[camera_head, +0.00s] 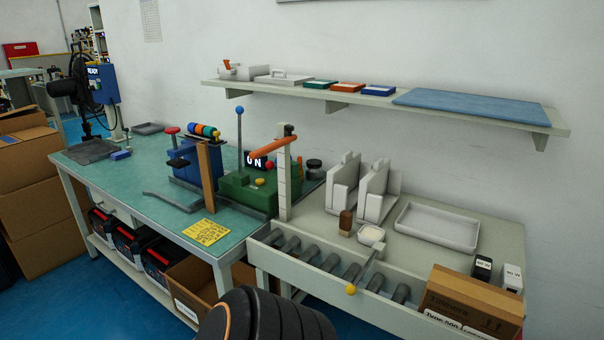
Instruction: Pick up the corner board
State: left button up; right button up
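I cannot tell for sure which thing is the corner board. Two white upright L-shaped pieces (377,191) stand on the pale bench to the right. A black ribbed part of my own body shows at the bottom edge, well apart from these things. Neither of my grippers' fingers shows.
A yellow note (206,231) lies on the green bench top (128,166). The pale bench has rollers (330,262), a white tray (437,228) and a cardboard box (470,303). A wall shelf (380,101) hangs above. An open carton (200,287) sits below.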

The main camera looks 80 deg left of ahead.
aim_at(204, 159)
jog(key=u, duration=3.2)
